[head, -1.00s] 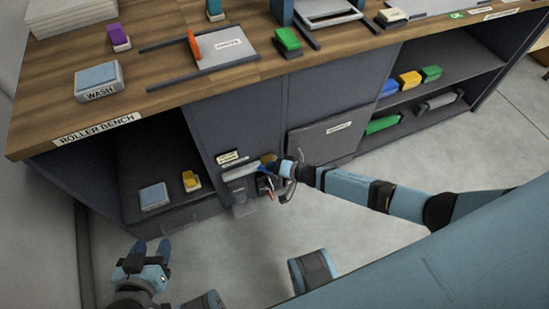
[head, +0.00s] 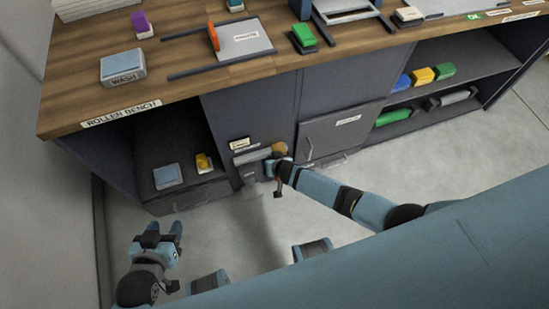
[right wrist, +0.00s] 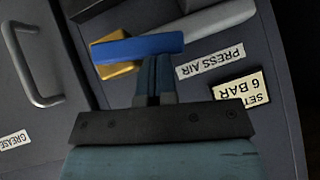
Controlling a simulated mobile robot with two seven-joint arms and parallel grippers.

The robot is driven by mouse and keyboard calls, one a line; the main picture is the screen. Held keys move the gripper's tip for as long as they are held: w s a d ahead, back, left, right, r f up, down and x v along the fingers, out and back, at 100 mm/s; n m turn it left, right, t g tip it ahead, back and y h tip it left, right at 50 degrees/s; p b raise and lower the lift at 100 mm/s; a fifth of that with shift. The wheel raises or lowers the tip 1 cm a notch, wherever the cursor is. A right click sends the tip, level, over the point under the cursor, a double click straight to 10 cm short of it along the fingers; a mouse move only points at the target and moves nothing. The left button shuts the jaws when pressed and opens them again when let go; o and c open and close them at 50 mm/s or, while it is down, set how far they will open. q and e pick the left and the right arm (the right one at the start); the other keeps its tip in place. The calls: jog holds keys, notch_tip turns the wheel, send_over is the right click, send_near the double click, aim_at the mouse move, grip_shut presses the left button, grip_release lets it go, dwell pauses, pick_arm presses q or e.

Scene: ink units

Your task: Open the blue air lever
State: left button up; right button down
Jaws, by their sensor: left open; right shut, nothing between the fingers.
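The blue air lever (right wrist: 138,47) shows in the right wrist view, running roughly along the grey pipe (right wrist: 220,18) over a brass valve body (right wrist: 116,70). My right gripper (right wrist: 154,62) is shut and empty; its fingertips are at the lever's near edge, and I cannot tell whether they touch it. In the head view my right gripper (head: 277,167) is at the bench front, just below the brass valve, and the lever is mostly hidden there. My left gripper (head: 164,231) is open and empty, low over the floor at the left.
A PRESS AIR label (right wrist: 210,64) and a SET 6 BAR plate (right wrist: 243,92) are beside the valve. A cabinet door with a handle (right wrist: 32,68) is left of it in the wrist view. The roller bench top (head: 190,62) overhangs above. Open floor lies in front.

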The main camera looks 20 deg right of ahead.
pick_arm(q)
jog(key=shift+w+r, duration=0.1)
pick_arm(e)
jog(key=shift+d+f, duration=0.35)
jog(key=shift+d, duration=0.55)
jog(key=shift+w, duration=0.1)
pick_arm(q)
jog(key=r+p, duration=0.1)
jog(key=p, duration=0.1)
jog(key=r+p, duration=0.1)
jog(key=p, duration=0.1)
jog(key=r+p, duration=0.1)
jog(key=p, duration=0.2)
jog(key=shift+s+a+r, duration=0.3)
jog(key=shift+a, duration=0.05)
pick_arm(e)
jog(key=w+r+v, duration=0.1)
jog(key=r+v, duration=0.1)
jog(key=v, duration=1.1)
jog(key=shift+w, duration=0.45)
pick_arm(q)
jog(key=shift+a, duration=0.1)
pick_arm(e)
jog(key=shift+a+f, duration=0.1)
